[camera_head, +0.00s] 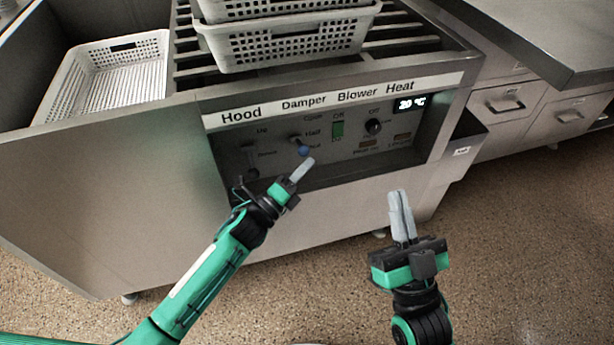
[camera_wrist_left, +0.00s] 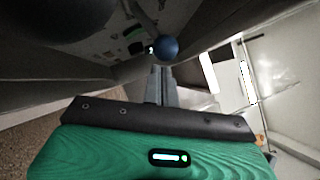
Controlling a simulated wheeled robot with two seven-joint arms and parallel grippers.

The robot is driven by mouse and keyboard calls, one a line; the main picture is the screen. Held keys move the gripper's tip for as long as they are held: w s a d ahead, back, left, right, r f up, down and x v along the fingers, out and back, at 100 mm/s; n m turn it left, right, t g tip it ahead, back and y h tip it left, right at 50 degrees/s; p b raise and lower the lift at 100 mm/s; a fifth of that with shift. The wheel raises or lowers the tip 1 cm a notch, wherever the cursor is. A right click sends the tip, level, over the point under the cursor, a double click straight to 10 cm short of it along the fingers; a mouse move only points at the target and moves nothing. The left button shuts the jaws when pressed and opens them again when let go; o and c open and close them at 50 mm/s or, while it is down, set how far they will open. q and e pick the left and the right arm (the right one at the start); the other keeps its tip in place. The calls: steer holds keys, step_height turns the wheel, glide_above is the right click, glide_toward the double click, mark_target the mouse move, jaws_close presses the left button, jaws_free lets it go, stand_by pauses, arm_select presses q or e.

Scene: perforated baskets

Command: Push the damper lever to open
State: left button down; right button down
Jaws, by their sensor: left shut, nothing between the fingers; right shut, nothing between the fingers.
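The damper lever (camera_head: 304,150) has a blue ball knob and sits on the dark control panel below the "Damper" label. Its knob is low, beside the lowest position label. My left gripper (camera_head: 309,162) is shut and empty, with its fingertips just below and right of the knob; contact cannot be told. In the left wrist view the blue knob (camera_wrist_left: 168,47) appears just beyond the shut fingertips (camera_wrist_left: 161,68). My right gripper (camera_head: 396,194) is shut and empty, held in front of the unit at the right, away from the panel.
The hood lever (camera_head: 250,152) is left of the damper lever. A green blower switch (camera_head: 338,130), a black heat knob (camera_head: 373,126) and a temperature display (camera_head: 411,103) are to the right. Perforated baskets (camera_head: 210,45) stand on top. Floor in front is clear.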

steer(key=shift+r, duration=0.1)
arm_select(q)
steer(key=shift+w+r+n+y+p, duration=0.1)
steer(key=shift+r+n+y+p, duration=0.4)
steer(key=shift+p, duration=0.8)
steer(key=shift+w+r+n+p, duration=0.1)
steer(key=shift+r+n+p, duration=0.2)
steer(key=shift+r+p, duration=0.75)
arm_select(e)
steer(key=s+a+f+g+h, duration=0.1)
steer(key=s+f+g, duration=0.1)
steer(key=f+g, duration=0.4)
steer(key=s+a+f+g+h, duration=0.1)
steer(key=f+g, duration=0.5)
steer(key=f, duration=0.6)
steer(key=shift+s+a+n+g, duration=0.3)
steer(key=shift+s+a, duration=0.05)
steer(key=shift+a, duration=0.3)
arm_select(q)
steer(key=shift+f, duration=0.35)
arm_select(e)
steer(key=shift+f, duration=0.1)
